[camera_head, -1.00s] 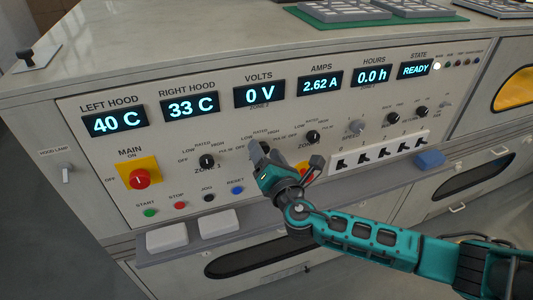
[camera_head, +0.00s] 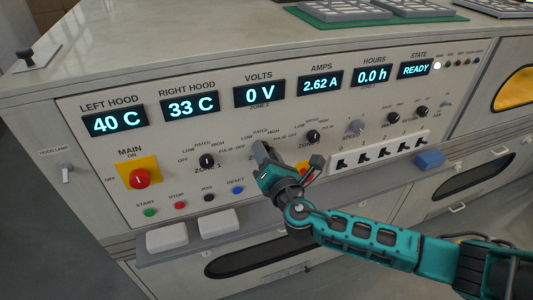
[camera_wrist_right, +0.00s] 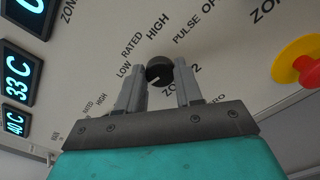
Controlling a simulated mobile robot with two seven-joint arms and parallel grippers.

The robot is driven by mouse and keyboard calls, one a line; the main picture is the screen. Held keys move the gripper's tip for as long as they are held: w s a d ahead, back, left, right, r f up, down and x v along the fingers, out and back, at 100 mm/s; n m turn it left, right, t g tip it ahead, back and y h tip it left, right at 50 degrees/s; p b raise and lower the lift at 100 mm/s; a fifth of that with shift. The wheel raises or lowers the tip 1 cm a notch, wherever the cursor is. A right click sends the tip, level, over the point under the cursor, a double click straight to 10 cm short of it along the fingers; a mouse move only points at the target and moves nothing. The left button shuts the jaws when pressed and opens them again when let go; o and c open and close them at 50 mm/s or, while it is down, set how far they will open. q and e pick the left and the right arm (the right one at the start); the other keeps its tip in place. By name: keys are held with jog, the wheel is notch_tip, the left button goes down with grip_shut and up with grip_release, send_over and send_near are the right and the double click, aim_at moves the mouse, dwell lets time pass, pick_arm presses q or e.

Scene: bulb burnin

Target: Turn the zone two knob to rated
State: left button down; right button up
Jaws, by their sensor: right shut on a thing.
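The zone two knob (camera_wrist_right: 160,70) is a small black round knob on the cream panel, seen in the right wrist view with LOW, RATED, HIGH, PULSE and OFF lettered around it. A pale mark shows on its face, but I cannot tell clearly which label it points at. My right gripper (camera_wrist_right: 160,88) has its two grey fingers closed on either side of the knob. In the head view the right gripper (camera_head: 261,152) reaches the panel below the volts display and hides the knob. My left gripper is not in view.
A similar black knob (camera_head: 207,161) is left of the gripper and another (camera_head: 313,136) is right. A red main knob on a yellow plate (camera_head: 139,178) is further left. The volts display (camera_head: 259,93) reads 0 V. A row of black switches (camera_head: 381,152) lies right.

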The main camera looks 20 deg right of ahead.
jog(key=shift+f+m+b, duration=0.15)
jog(key=shift+m+b, duration=3.35)
jog(key=shift+m, duration=4.4)
jog(key=o, duration=1)
jog(key=shift+o, duration=0.2)
jog(key=shift+s, duration=0.1)
